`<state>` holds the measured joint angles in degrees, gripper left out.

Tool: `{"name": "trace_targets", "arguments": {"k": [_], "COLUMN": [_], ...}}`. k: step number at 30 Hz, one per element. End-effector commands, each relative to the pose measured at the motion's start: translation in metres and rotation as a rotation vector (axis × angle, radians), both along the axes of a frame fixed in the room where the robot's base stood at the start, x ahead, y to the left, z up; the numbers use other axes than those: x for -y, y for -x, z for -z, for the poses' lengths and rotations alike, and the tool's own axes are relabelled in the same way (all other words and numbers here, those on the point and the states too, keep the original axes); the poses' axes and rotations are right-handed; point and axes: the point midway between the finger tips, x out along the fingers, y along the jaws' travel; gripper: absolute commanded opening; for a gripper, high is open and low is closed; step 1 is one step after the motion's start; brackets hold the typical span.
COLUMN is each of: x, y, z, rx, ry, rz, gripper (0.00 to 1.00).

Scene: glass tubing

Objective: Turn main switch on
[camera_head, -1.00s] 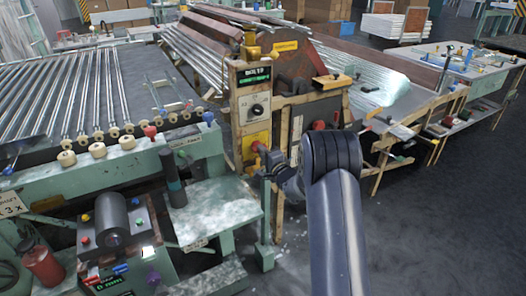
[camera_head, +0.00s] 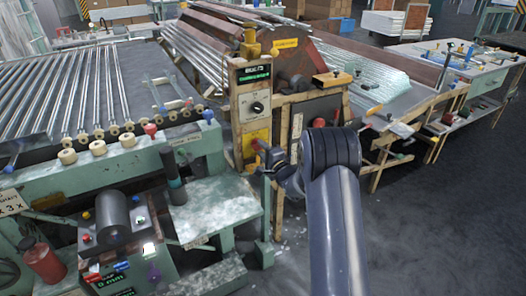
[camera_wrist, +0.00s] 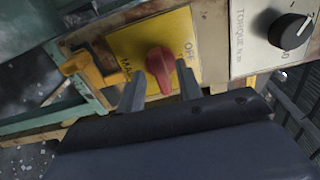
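The main switch is a red knob (camera_wrist: 160,66) on a yellow plate (camera_wrist: 127,44) lettered "OFF" and, partly hidden, "MA". In the wrist view the knob stands roughly upright between the two finger tips. My gripper (camera_wrist: 160,88) is open, with one finger on each side of the knob and a gap to each. Whether the fingers reach around the knob in depth I cannot tell. In the head view the yellow plate (camera_head: 257,136) is low on the control post, with my gripper (camera_head: 268,158) close in front of it.
A black torque dial (camera_wrist: 291,30) is right of the plate in the wrist view. A yellow bracket (camera_wrist: 82,70) sticks out on its left. In the head view a green bench (camera_head: 212,208) stands left of my gripper; open floor (camera_head: 430,230) lies right.

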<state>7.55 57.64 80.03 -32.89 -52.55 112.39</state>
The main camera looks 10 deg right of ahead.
Motion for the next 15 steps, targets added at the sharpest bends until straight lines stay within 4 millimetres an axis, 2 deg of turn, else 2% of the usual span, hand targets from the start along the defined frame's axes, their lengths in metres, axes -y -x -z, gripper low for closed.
{"name": "trace_targets", "arguments": {"k": [8, 11, 15], "x": [0.000, 0.003, 0.009], "y": [0.001, 0.007, 0.025], "z": [0.000, 0.000, 0.000], "rx": [0.000, 0.000, -0.001], "ry": [0.001, 0.001, 0.000], "rz": [0.000, 0.001, 0.002], "gripper": [0.35, 0.35, 0.35]}}
